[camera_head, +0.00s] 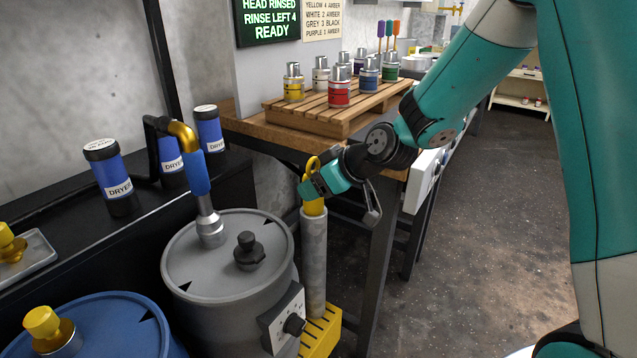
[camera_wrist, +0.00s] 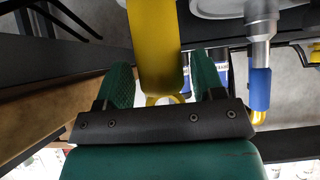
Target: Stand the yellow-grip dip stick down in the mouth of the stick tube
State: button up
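The yellow-grip dip stick (camera_head: 314,208) is upright, its yellow grip directly over the mouth of the grey stick tube (camera_head: 314,262). Its yellow ring shows above my gripper, and the grip's lower end meets the tube's top edge. Any shaft below is hidden inside the tube. My gripper (camera_head: 314,187) reaches in from the right at grip height. In the wrist view the grip (camera_wrist: 156,45) lies between the two green fingers (camera_wrist: 163,82). A narrow gap shows beside the grip at the right finger, so the fingers look open around it.
The tube stands in a yellow base (camera_head: 321,335) beside a grey drum (camera_head: 228,268) with a blue-handled pump (camera_head: 197,175). A blue drum (camera_head: 105,330) is at front left. A wooden bench with a pallet (camera_head: 330,112) of small cans stands behind. Open floor lies right.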

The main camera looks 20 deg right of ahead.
jog(key=shift+o, duration=0.8)
jog(key=p+v, duration=0.2)
jog(key=v, duration=1.5)
jog(key=s+a+f+g+h, duration=0.1)
jog(key=s+a+g, duration=0.3)
jog(key=s+a, duration=0.4)
jog(key=s+a+g, duration=0.4)
jog(key=s+a, duration=0.1)
jog(key=s, duration=0.5)
notch_tip(320, 180, up, 17)
jog(key=s+p, duration=0.1)
jog(key=p, duration=1.6)
jog(key=shift+r+h+p, duration=0.25)
jog(key=shift+h+p, duration=0.05)
jog(key=shift+h, duration=0.1)
jog(key=shift+s+a, duration=0.1)
